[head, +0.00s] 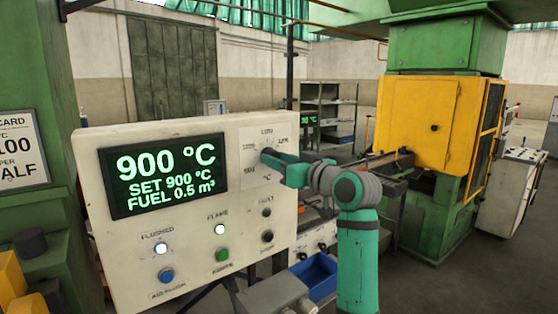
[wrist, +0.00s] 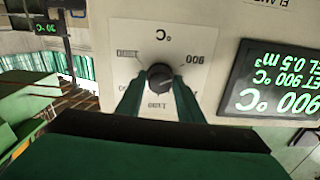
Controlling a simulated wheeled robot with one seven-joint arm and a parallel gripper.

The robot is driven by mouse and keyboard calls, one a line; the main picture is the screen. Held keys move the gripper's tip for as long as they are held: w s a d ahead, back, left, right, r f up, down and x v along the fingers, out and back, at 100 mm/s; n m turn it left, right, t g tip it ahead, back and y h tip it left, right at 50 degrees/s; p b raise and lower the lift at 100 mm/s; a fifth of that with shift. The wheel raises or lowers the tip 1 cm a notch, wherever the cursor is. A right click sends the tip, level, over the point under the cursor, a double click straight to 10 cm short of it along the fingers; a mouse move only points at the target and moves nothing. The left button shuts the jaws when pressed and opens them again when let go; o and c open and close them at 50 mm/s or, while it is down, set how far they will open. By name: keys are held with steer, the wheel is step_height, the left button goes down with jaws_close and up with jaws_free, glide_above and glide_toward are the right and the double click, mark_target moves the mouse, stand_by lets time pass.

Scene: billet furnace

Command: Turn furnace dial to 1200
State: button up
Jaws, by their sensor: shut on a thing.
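The furnace dial is a dark round knob (wrist: 160,77) on a white plate with printed temperature marks. The picture there is upside down, with the 900 mark at the knob's right. The knob's pointer cannot be made out. The display (head: 168,175) reads 900 °C and SET 900 °C; it also shows in the wrist view (wrist: 275,85).
The white control panel (head: 190,245) carries lamps and buttons below the display, including a blue button (head: 166,274) and a green button (head: 222,254). A blue bin (head: 315,276) stands low beside the panel. A yellow and green machine (head: 430,125) stands behind at the right.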

steer(key=shift+m, duration=17.5)
steer(key=shift+f, duration=0.1)
steer(key=o, duration=1.1)
steer(key=shift+c, duration=0.2)
